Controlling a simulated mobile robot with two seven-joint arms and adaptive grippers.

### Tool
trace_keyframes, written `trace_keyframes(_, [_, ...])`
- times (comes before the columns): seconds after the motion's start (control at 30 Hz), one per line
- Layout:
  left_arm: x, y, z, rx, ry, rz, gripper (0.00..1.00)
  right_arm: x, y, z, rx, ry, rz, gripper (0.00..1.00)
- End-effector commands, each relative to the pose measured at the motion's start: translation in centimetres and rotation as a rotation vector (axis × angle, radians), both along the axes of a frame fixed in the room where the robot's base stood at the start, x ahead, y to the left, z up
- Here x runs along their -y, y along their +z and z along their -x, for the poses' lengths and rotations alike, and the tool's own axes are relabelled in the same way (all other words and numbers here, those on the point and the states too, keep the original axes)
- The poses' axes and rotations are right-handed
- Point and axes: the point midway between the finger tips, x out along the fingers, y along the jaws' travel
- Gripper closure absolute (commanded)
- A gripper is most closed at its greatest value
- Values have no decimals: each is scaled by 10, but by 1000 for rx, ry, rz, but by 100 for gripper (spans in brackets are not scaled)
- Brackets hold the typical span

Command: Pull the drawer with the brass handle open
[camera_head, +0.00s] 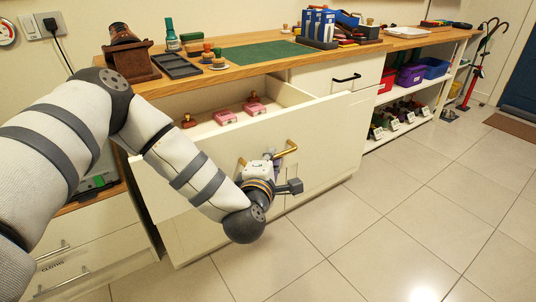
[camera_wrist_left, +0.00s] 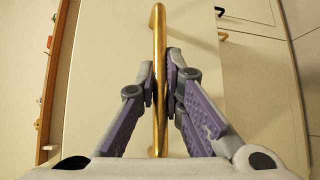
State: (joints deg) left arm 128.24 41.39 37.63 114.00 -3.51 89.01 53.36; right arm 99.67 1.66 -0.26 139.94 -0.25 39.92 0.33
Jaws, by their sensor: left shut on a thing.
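The drawer (camera_head: 318,132) with the brass handle (camera_head: 287,150) stands pulled well out from the cabinet under the wooden counter. Its inside shows, with pink boxes (camera_head: 225,117) and small stamps in it. My left gripper (camera_head: 270,160) is at the drawer's front, shut on the brass handle. In the left wrist view the handle (camera_wrist_left: 158,60) runs between the purple-padded fingers (camera_wrist_left: 162,85), one on each side. The arm covers the left part of the drawer front. My right gripper is not in view.
The counter (camera_head: 250,50) holds a green mat (camera_head: 254,54), a black tray (camera_head: 175,66) and blue binders (camera_head: 318,24). A closed drawer with a black handle (camera_head: 347,78) is to the right. Open shelves (camera_head: 405,92) hold coloured bins. The tiled floor (camera_head: 400,210) in front is clear.

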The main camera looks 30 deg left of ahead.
Motion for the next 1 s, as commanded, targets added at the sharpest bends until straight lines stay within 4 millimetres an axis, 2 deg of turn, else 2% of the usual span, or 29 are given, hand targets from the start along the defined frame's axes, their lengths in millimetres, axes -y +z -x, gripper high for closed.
trace_keyframes(0.6, [5, 1, 1, 4, 0, 3, 100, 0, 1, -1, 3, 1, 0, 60])
trace_keyframes(0.63, [5, 1, 1, 4, 0, 2, 84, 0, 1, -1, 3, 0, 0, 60])
trace_keyframes(0.7, [5, 1, 1, 4, 0, 2, 70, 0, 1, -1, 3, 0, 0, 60])
trace_keyframes(1.0, [6, 1, 3, 2, -1, 2, 70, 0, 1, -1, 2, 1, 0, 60])
